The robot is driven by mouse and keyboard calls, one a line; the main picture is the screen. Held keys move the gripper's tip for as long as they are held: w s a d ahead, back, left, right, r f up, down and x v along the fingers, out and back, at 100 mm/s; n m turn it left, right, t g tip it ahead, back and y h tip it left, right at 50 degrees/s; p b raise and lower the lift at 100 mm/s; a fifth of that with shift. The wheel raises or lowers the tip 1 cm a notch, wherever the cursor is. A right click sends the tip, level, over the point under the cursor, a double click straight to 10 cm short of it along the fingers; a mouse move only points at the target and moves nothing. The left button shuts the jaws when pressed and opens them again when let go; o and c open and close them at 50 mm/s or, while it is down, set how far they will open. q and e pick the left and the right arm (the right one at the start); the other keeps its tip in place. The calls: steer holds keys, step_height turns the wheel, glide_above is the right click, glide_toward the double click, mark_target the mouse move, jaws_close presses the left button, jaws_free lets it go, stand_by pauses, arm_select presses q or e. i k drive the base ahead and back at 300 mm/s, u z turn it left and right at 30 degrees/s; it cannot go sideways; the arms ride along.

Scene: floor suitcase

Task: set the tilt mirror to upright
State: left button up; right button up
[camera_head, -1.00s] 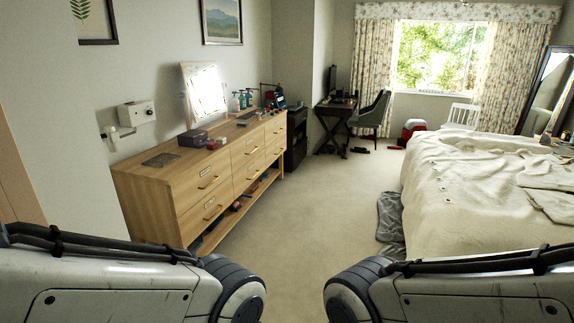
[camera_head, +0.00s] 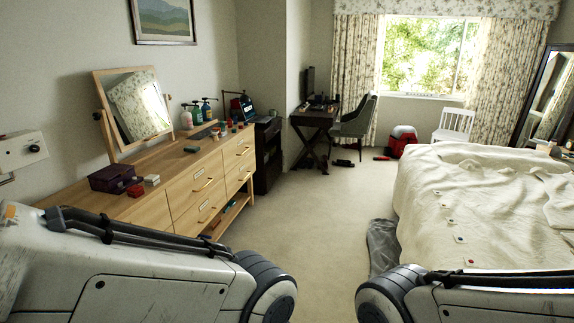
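The tilt mirror (camera_head: 136,108) stands on top of the wooden dresser at the left. It has a light wood frame on side posts, and its glass reflects the patterned curtain. The panel looks tilted relative to its posts; the exact angle is hard to judge. Large white and grey links of my two arms fill the lower left and lower right. Both grippers are outside the picture, so their state does not show.
The dresser (camera_head: 180,190) runs along the left wall, carrying a dark purple box (camera_head: 112,178) and several pump bottles (camera_head: 196,114). A bed (camera_head: 480,205) fills the right, with a grey cloth (camera_head: 383,246) beside it. Carpet (camera_head: 310,215) between them is clear.

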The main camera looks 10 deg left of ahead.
mark_target(132, 98)
steer(key=u, duration=0.2)
steer(key=i, duration=2)
steer(key=u, duration=0.95)
steer(key=i, duration=1.55)
steer(key=u, duration=0.4)
